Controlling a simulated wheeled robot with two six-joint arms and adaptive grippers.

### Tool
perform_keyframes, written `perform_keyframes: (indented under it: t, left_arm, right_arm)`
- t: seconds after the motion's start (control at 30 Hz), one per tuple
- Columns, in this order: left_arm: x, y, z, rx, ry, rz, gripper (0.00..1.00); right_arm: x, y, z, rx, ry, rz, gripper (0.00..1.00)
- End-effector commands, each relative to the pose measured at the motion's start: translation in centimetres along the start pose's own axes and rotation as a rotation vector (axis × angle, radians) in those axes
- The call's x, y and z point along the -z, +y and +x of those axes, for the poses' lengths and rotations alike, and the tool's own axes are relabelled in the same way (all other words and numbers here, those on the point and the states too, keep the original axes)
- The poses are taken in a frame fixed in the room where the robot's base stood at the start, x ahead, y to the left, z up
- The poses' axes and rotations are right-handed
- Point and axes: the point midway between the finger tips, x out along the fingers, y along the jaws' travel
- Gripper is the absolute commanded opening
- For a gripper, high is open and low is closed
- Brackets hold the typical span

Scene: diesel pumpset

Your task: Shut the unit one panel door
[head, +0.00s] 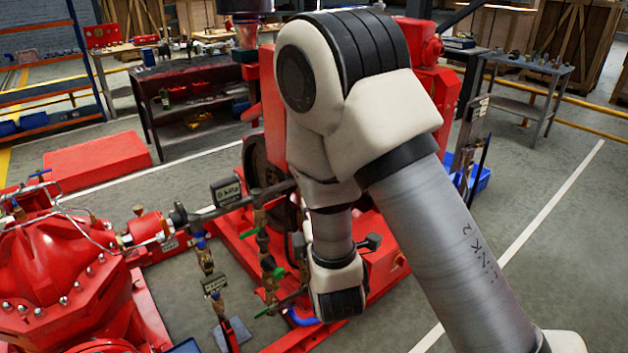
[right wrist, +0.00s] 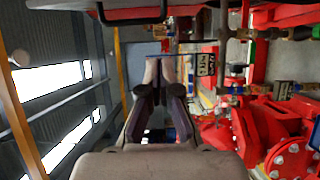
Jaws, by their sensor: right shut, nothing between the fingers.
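My right arm crosses the middle of the head view, and its wrist (head: 335,275) hangs in front of the red pumpset (head: 262,105). The fingers cannot be made out there. In the right wrist view my right gripper (right wrist: 160,70) is shut and empty, its two fingers meeting at the tips. I cannot clearly pick out the unit one panel door; my arm covers much of the pumpset. A thin upright grey panel (head: 466,100) with a small label stands right of the arm, but I cannot tell whether it is the door. My left gripper is not in view.
A red pump casing (head: 60,265) with pipes fills the lower left. Valves and gauge pipework (head: 262,245) stand close left of my wrist. A dark workbench (head: 190,90) and a grey table (head: 525,75) stand behind.

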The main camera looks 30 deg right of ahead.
Motion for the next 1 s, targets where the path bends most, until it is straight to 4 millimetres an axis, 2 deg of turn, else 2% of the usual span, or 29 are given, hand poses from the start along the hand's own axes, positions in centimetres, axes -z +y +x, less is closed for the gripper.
perform_keyframes:
  t: [0.17,0.57,0.6,0.8,1.0]
  left_arm:
    - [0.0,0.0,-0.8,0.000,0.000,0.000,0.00]
    - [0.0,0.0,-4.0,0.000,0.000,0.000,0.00]
    - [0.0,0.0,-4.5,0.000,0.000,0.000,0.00]
    - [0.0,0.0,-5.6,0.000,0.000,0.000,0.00]
    - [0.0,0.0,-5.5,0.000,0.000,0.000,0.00]
  right_arm:
    - [-0.1,0.7,1.5,-0.012,-0.004,-0.005,0.00]
    - [-0.1,0.8,10.0,-0.010,-0.005,-0.006,0.00]
    - [-0.8,0.8,10.3,-0.006,-0.007,-0.003,0.00]
    - [-3.5,0.6,10.8,-0.006,-0.005,-0.004,0.00]
    - [-4.0,0.4,10.9,-0.008,-0.002,-0.007,0.00]
